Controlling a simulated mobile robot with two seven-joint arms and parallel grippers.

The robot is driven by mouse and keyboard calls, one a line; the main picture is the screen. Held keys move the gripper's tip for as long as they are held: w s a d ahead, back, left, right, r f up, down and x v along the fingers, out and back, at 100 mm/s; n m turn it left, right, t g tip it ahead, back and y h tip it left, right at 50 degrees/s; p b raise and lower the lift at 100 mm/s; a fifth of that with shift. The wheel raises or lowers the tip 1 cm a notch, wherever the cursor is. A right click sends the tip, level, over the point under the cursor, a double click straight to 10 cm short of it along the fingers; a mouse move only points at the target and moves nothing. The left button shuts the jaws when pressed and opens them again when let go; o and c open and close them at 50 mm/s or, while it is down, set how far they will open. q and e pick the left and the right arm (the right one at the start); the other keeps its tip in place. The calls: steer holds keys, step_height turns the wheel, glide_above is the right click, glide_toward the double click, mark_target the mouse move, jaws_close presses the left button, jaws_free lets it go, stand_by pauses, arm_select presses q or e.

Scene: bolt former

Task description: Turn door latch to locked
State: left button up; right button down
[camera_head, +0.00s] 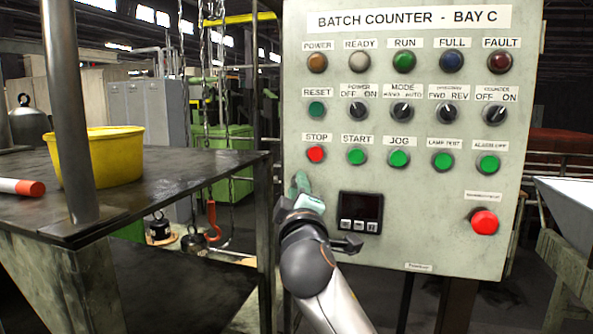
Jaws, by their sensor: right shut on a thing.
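The grey control panel (430,225) labelled "BATCH COUNTER - BAY C" faces me, with its door shut. A teal-green piece (300,183), which looks like the door latch, sits at the panel's lower left edge. My right gripper (303,207) reaches up from below and is shut on this piece. The gripper and wrist hide much of it, so I cannot tell its exact angle. My left gripper is not in view.
A dark display (360,212) is just right of my right gripper. A red mushroom button (484,222) is at the lower right. Knobs and buttons fill the rows above. A dark table (190,172) with a yellow tub (115,157) stands at left.

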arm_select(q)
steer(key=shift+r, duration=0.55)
arm_select(e)
steer(key=shift+d+r+n+g+y, duration=0.15)
steer(key=shift+n+g, duration=0.3)
steer(key=shift+n, duration=0.85)
steer(key=shift+r+n+g+y, duration=0.15)
steer(key=shift+n+g, duration=0.3)
steer(key=shift+n, duration=0.85)
steer(key=c, duration=0.6)
jaws_free()
